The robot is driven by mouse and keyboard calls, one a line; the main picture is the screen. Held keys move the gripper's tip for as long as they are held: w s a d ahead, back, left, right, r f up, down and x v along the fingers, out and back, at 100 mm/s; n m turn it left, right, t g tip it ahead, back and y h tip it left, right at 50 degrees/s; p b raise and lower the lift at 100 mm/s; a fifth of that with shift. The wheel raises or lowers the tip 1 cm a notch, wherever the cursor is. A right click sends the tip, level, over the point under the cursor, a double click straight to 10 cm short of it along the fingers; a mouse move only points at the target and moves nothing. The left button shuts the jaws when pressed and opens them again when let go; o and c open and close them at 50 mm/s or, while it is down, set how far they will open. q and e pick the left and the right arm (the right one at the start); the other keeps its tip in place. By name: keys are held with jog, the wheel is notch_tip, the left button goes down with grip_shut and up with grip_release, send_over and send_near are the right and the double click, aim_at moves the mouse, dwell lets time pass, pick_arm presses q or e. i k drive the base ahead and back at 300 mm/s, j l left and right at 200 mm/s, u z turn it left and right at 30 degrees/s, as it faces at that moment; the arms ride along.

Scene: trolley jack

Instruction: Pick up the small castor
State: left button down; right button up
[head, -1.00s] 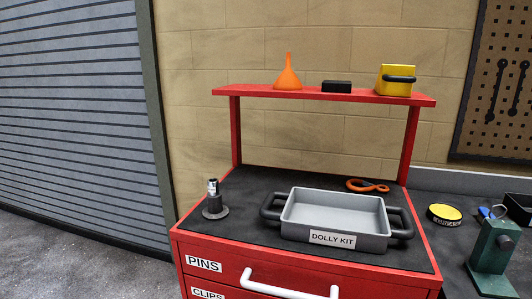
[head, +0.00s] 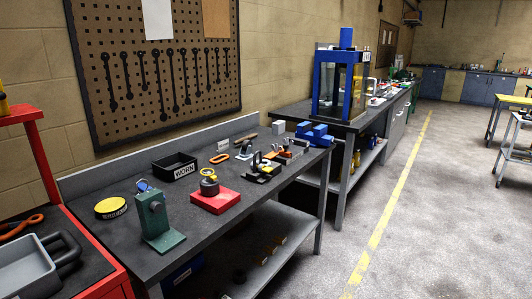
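I cannot tell for sure which object is the small castor. A small dark and silver piece (head: 244,149) that may be a castor stands toward the back of the dark workbench (head: 150,265). A round grey part (head: 209,183) sits on a red block (head: 215,202) nearer the front. A dark assembly with upright parts (head: 262,169) lies right of the red block. Neither of my grippers is in view.
A green stand (head: 156,222), a yellow-topped tin (head: 110,208) and a black bin marked WORN (head: 176,166) are on the bench. A blue vise (head: 314,134) is at its far end. A grey tray (head: 30,268) sits on the red cart at left.

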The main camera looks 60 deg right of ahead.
aim_at(247, 145)
jog(key=z, duration=1.85)
jog(key=i, duration=0.1)
